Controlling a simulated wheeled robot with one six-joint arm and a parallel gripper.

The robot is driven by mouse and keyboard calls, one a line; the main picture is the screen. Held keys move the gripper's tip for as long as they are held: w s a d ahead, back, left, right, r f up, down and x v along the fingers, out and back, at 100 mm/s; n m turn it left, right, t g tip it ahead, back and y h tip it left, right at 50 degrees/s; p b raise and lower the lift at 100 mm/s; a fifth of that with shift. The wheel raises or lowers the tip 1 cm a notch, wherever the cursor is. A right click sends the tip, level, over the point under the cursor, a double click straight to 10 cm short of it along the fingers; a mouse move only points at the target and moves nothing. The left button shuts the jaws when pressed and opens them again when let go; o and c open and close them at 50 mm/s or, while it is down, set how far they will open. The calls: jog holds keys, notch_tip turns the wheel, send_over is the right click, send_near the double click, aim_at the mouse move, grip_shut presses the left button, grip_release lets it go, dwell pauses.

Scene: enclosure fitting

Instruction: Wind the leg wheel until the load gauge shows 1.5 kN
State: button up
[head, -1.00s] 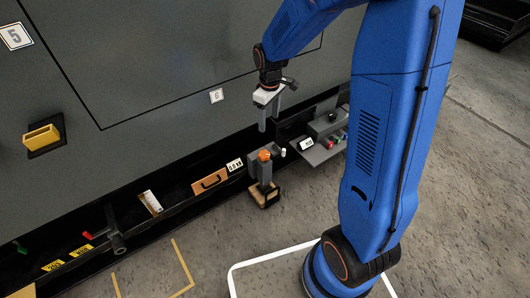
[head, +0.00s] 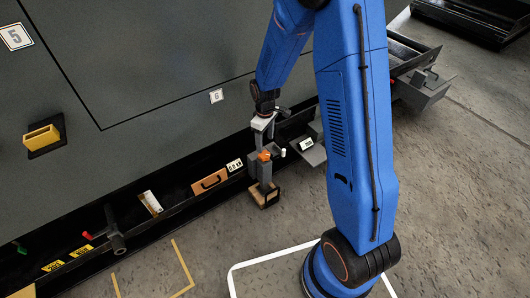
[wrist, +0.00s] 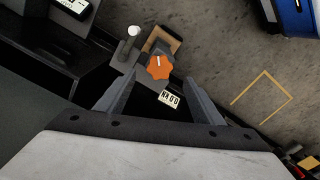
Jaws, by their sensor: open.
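The leg wheel is an orange lobed knob (head: 264,156) on top of a grey leg unit (head: 264,172). In the wrist view the orange knob (wrist: 159,66) lies just beyond and between the two fingertips. My gripper (head: 262,138) is above the leg, pointing down, open and empty. In the wrist view its fingers (wrist: 162,80) are spread apart; contact with the knob cannot be told. A small white plate (head: 234,165), also in the wrist view (wrist: 168,99), appears to be the load gauge; upside down there, it seems to read 0.0 kN.
The leg's foot stands on a wooden block (head: 264,195). A white-tipped lever (wrist: 133,31) rises close beside the knob. A grey shelf with a display (head: 308,146) is to the right, and a dark enclosure wall (head: 150,130) behind. The floor in front is open.

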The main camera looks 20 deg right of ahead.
aim_at(265, 155)
jog(key=shift+f, duration=3.9)
jog(key=c, duration=1)
